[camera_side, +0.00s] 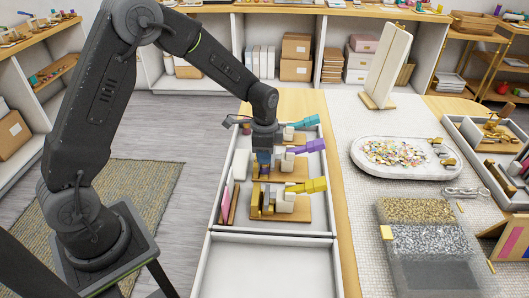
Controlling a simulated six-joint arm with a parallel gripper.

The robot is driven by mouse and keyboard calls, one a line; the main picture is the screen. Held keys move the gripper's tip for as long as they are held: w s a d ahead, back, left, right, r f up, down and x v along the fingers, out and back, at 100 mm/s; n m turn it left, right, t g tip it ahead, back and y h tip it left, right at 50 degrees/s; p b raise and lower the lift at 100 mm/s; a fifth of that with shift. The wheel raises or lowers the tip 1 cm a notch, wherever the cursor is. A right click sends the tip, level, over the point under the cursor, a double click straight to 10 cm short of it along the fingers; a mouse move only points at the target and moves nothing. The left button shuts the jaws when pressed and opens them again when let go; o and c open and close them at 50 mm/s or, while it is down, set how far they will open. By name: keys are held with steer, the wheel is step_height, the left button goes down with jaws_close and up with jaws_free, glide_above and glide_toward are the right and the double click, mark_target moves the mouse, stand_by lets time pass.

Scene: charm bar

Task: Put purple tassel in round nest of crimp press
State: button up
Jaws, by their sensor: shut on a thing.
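My gripper (264,158) points down over the middle of the long white tray (211,228). It is shut on a small dark bluish-purple thing, which looks like the purple tassel but is mostly hidden by the fingers. One has a teal handle (305,122), one a purple handle (307,146), and one a yellow handle (303,188). The purple-handled press is close beside my gripper and partly covered by it. The round nest cannot be made out.
A pink and wooden board (232,187) leans at the tray's left side. The tray's front compartment (273,262) is empty. To the right stand a dish of colourful beads (402,154), a glittery block (424,237) and an upright white stand (388,65).

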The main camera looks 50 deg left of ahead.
steer(key=shift+f, duration=0.15)
steer(key=o, duration=0.9)
steer(key=shift+o, duration=0.2)
step_height(320, 180, up, 14)
stand_by(0.3)
